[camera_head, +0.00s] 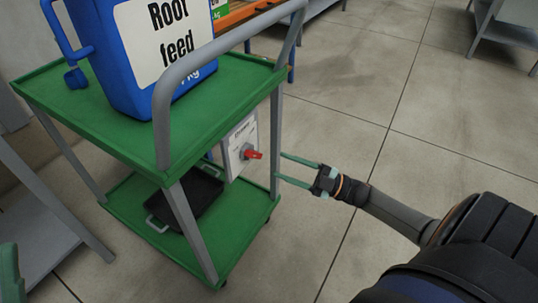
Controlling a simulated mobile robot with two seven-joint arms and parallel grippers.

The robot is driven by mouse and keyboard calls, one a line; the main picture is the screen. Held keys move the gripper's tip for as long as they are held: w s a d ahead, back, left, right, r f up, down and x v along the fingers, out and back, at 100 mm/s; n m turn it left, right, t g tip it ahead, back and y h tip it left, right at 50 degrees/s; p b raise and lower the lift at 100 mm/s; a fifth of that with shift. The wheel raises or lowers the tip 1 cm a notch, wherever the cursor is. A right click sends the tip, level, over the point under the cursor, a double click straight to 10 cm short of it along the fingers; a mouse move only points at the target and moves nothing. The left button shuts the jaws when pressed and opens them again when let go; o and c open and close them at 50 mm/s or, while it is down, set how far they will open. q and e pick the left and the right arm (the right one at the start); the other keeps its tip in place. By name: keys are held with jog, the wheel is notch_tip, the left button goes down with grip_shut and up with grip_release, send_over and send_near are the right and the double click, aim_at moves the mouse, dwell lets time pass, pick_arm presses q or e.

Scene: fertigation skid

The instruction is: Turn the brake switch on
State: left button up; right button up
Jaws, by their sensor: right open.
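The brake switch is a red handle (253,155) on a light grey box (239,147) fixed to the side of a green cart (110,135). The handle points to the right, roughly level. My right gripper (280,168) comes in from the right with two green fingers apart and nothing between them. In the picture its fingertips are just right of the handle, close to the cart's grey leg; I cannot tell if they touch anything.
A blue "Root feed" canister (110,70) stands on the cart's top shelf beside the grey push handle (165,90). A black tray (190,200) lies on the lower shelf. A grey stand (45,200) is at left. The floor (330,110) behind my right gripper is clear.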

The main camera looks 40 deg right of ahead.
jog(key=v, duration=0.6)
jog(key=shift+w, duration=0.1)
dwell(0.3)
